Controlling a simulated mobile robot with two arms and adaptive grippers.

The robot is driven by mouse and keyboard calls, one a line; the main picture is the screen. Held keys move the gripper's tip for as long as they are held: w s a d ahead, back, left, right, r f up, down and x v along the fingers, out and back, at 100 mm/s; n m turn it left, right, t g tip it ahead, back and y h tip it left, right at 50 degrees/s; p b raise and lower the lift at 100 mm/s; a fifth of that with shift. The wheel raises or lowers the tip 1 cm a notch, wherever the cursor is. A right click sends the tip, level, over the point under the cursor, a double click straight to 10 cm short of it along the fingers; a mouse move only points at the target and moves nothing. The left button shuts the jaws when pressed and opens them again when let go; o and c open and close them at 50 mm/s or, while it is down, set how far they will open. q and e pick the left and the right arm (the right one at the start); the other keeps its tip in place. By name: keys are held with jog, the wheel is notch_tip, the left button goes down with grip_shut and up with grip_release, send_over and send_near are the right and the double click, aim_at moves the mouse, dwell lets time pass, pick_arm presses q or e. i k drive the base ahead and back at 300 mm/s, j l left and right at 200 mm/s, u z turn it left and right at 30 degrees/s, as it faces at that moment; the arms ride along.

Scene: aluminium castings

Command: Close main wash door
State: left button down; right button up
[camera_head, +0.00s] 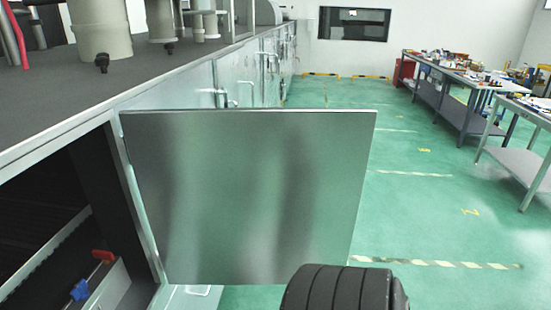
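The main wash door (245,195) is a flat, plain metal panel standing open. Its left edge meets the side of the long grey machine (190,88), and the panel sticks out to the right over the floor. The dark opening (50,205) of the machine shows uncovered on the left of the door. Neither of my grippers shows in this view. No handle is visible on the side of the door that faces me.
Inside the opening are a red part (103,255) and a blue part (80,290). Further machine doors with handles line the side beyond. Workbenches (450,85) with clutter stand at the right. The green floor (420,215) between is clear.

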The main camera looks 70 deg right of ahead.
aim_at(238, 195)
jog(key=k+l+u, duration=0.4)
jog(key=k+l, duration=0.25)
jog(key=l, duration=0.45)
jog(key=k+l+u, duration=0.45)
jog(key=k+l, duration=0.35)
jog(key=l, duration=0.1)
